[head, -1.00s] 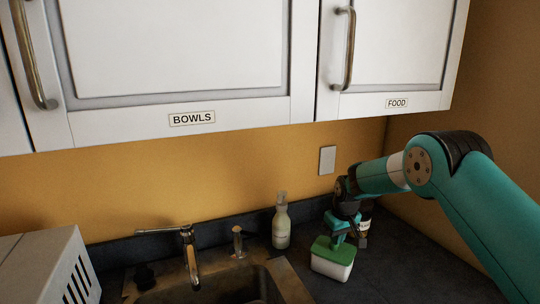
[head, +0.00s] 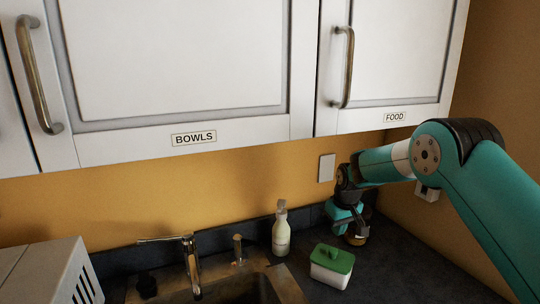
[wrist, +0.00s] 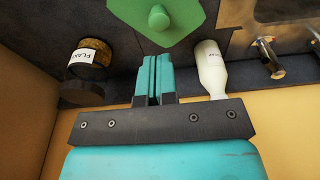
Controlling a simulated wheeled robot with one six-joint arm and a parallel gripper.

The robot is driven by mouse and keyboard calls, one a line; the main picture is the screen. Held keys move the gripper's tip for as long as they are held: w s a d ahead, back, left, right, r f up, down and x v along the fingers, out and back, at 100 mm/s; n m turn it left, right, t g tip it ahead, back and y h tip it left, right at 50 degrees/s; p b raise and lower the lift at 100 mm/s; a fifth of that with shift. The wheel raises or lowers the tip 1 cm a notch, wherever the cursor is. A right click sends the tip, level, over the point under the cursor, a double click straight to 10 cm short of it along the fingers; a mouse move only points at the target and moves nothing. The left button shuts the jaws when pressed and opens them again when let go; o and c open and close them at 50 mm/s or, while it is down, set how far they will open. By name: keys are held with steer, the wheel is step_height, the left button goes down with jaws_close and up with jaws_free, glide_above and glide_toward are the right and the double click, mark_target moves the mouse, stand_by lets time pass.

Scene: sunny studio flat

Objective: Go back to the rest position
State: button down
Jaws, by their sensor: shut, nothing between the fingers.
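My gripper (head: 350,232) is over the counter at the right, just behind and to the right of the green-lidded white container (head: 331,266). It is shut with nothing in it; in the wrist view its two teal fingers (wrist: 153,76) lie together. The container stands upright on the counter, apart from the fingers. Its green lid (wrist: 160,16) shows at the top of the wrist view.
A pale soap bottle (head: 281,230) stands between sink and container. A labelled jar (wrist: 90,60) is close by the gripper. The tap (head: 191,264) and a grey box (head: 50,272) are left. White cupboards (head: 195,138) hang above.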

steer(key=shift+r+p, duration=0.4)
steer(key=shift+r, duration=0.65)
steer(key=shift+r, duration=0.1)
steer(key=s+a+r+n+y+b, duration=0.1)
steer(key=s+a+r+b, duration=0.15)
steer(key=s+r, duration=0.45)
steer(key=s+a+r+y+b, duration=0.1)
steer(key=s+a+r+b, duration=0.15)
steer(key=s, duration=0.85)
steer(key=s+f+n+g+y+b, duration=0.1)
steer(key=s+b, duration=0.4)
steer(key=s, duration=2)
steer(key=shift+n+g, duration=0.3)
steer(key=shift+s, duration=0.15)
